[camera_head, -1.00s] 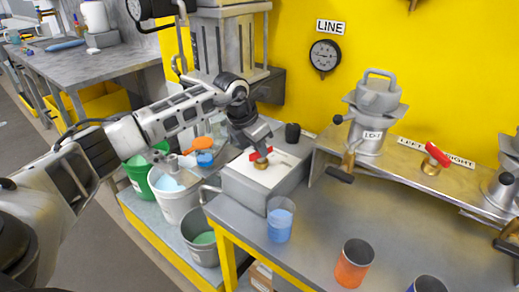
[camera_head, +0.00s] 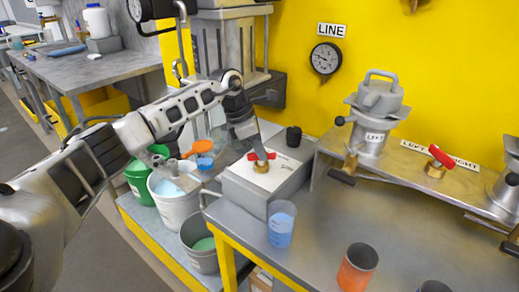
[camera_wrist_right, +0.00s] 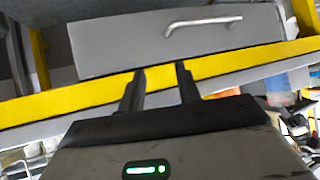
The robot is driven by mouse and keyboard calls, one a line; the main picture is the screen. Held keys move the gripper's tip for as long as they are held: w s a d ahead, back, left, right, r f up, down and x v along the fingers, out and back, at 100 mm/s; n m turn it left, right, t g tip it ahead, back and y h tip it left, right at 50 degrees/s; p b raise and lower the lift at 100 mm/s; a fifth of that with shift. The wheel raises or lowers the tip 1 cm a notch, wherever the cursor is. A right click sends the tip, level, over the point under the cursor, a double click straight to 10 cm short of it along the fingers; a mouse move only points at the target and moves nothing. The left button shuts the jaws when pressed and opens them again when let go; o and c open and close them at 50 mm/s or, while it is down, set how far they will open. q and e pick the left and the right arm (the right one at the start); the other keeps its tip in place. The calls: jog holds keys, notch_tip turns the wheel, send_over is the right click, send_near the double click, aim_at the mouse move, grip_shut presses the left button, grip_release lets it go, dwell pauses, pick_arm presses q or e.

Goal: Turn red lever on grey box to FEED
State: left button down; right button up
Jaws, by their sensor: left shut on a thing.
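The grey box (camera_head: 262,203) stands at the back left of the bench and has a white top plate. The red lever (camera_head: 270,156) sits on a brass fitting (camera_head: 261,167) on that plate. My left gripper (camera_head: 260,155) reaches down from above and is shut on the red lever, hiding its middle. The lever lies roughly crosswise in the head view. Lettering on the plate is too small to read. My right gripper (camera_wrist_right: 162,82) shows only in the right wrist view, its two fingers apart with nothing between them.
A second red lever (camera_head: 440,155) is on the shelf at right, beside a silver canister (camera_head: 378,110). A blue cup (camera_head: 281,227) and an orange cup (camera_head: 357,268) stand on the bench. A black knob (camera_head: 293,136) is behind the box. Buckets (camera_head: 174,201) stand at left.

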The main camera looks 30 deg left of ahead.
jog(key=shift+r, duration=0.1)
pick_arm(q)
jog(key=c, duration=1.5)
grip_release()
pick_arm(e)
jog(key=shift+w, duration=0.15)
pick_arm(q)
jog(key=shift+o, duration=0.2)
jog(key=shift+r, duration=0.15)
jog(key=v, duration=1.5)
jog(key=shift+r+b, duration=0.4)
pick_arm(e)
jog(key=shift+a, duration=0.1)
pick_arm(q)
jog(key=shift+s+f, duration=0.1)
pick_arm(e)
jog(key=shift+f, duration=0.2)
